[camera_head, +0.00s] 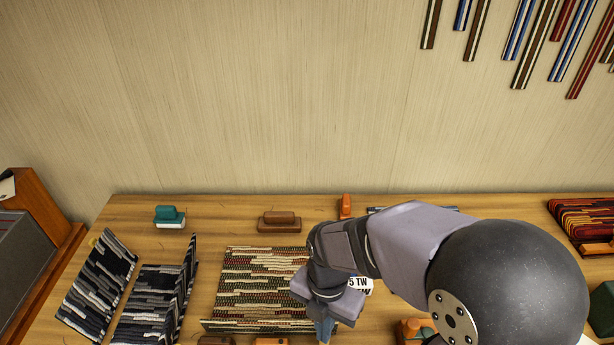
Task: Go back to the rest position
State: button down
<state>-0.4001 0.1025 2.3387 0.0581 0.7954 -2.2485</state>
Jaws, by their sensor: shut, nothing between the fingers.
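My gripper (325,328) shows at the bottom middle, pointing down at the right edge of a striped woven mat. Its fingertips are close together with nothing seen between them. The woven mat (258,280), in cream, green, brown and red, lies on the wooden table (222,212). My arm comes in from the right and hides part of the table and the mat's right side. I cannot tell whether the fingertips touch anything.
Grey-black woven pieces (97,290) stand and lie at the left. A teal-handled block (169,216), a brown-handled block (279,221) and an orange piece (345,206) line the back. A red woven stack (582,218) is at the right. The back-left table is mostly clear.

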jog(key=s+d+m, duration=0.1)
jog(key=d+m, duration=0.4)
jog(key=m, duration=1)
jog(key=s+d+r+m+t, duration=0.1)
jog(key=d+m, duration=0.5)
jog(key=m, duration=0.8)
jog(key=shift+d+m, duration=0.15)
jog(key=shift+m, duration=0.25)
dwell(0.6)
